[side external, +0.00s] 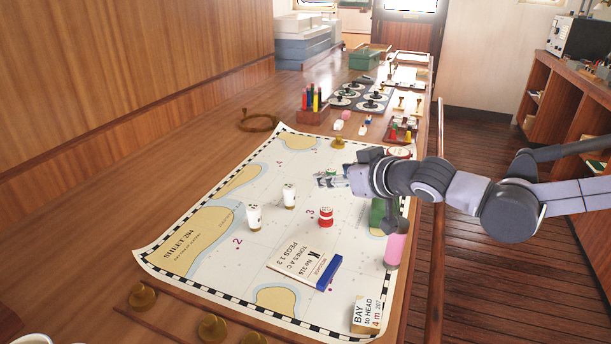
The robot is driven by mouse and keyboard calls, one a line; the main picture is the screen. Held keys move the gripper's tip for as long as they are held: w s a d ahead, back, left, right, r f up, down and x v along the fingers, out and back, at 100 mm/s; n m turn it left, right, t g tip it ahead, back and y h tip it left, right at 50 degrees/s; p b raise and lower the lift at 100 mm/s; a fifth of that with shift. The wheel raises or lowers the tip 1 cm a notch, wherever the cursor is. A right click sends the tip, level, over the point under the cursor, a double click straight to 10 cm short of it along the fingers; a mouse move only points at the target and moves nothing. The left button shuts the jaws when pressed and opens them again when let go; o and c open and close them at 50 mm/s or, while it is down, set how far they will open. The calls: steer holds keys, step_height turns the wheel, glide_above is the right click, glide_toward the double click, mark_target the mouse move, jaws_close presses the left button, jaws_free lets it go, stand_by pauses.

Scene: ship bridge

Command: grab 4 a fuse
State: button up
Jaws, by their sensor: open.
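My gripper (330,180) is open above the upper middle of a paper chart (215,265), with its fingers pointing left. A small greenish thing shows at the fingertips; I cannot tell whether it is between them or behind. Two white cylinders with dark marks and gold-coloured bases, a left one (254,218) and a right one (290,195), stand upright on the chart, left of my gripper and apart from it.
A card with a blue edge (305,263) and a "BAY to HEAD" block (367,313) lie on the chart's near part. A pink cylinder (395,248) stands at its right edge, below my arm. A pen holder (313,112) stands behind. The chart's left part is clear.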

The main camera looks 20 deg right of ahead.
steer(key=w+a, duration=0.1)
steer(key=a, duration=0.3)
steer(key=y, duration=0.1)
glide_toward(293, 192)
steer(key=shift+n+t, duration=0.3)
steer(key=shift+a+f+x, duration=0.1)
steer(key=shift+a+x, duration=0.1)
steer(key=shift+x, duration=1)
steer(key=shift+a+f+x, duration=0.15)
steer(key=shift+x, duration=1.1)
steer(key=shift+d+x, duration=0.15)
steer(key=shift+x, duration=1.05)
steer(key=shift+d+x, duration=0.15)
steer(key=shift+x, duration=1.1)
jaws_close()
